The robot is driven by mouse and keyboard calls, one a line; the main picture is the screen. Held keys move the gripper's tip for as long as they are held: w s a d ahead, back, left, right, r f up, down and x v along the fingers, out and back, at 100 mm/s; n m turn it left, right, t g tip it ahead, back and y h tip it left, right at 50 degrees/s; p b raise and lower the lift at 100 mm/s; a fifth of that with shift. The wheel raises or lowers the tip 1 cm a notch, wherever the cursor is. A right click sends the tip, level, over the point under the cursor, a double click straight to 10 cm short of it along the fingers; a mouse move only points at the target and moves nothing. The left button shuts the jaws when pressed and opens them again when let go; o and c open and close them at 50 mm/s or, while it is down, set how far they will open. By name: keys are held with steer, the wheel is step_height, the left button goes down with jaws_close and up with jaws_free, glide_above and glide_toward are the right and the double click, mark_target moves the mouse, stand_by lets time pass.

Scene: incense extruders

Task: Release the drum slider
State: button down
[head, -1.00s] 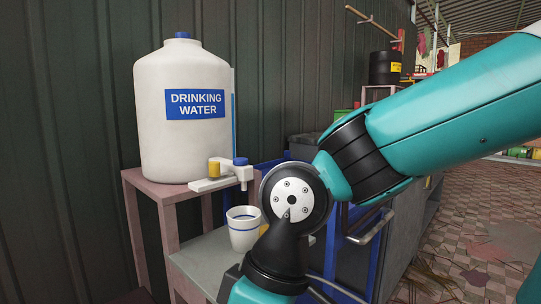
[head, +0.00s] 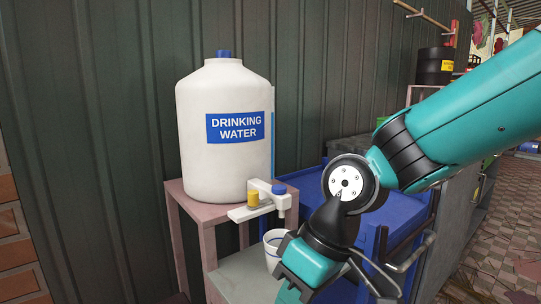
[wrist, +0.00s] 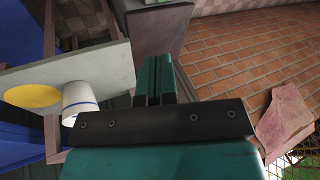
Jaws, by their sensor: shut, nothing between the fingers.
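The white water drum (head: 222,130) stands on a pink-framed stand at the centre left of the head view. Low at its front is a tap fitting with a blue cap (head: 279,190). A flat white bar (head: 247,213) with a yellow knob (head: 252,199) sits by the tap; I take this as the slider. A white cup with a blue stripe (head: 272,249) is below the tap, partly hidden by my arm. It also shows in the wrist view (wrist: 80,100). My gripper (wrist: 153,68) is shut and empty, apart from the cup.
The grey lower shelf (head: 237,280) carries the cup; in the wrist view a yellow disc (wrist: 32,96) lies on it. A blue bin or cart (head: 400,205) stands right of the stand. A corrugated wall (head: 100,150) is behind. Brick-patterned floor (wrist: 235,60) is open.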

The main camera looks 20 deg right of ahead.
steer(key=w+d+r+m+t+p, duration=0.1)
steer(key=w+d+r+m+p, duration=0.15)
steer(key=w+r+p, duration=1)
steer(key=m+t+y+p, duration=0.1)
steer(key=t+p, duration=0.1)
steer(key=p, duration=1.3)
glide_toward(270, 206)
step_height(270, 206, up, 4)
steer(key=shift+s+m+t, duration=0.25)
steer(key=shift+t, duration=0.05)
steer(key=p+x, duration=0.2)
steer(key=x, duration=0.8)
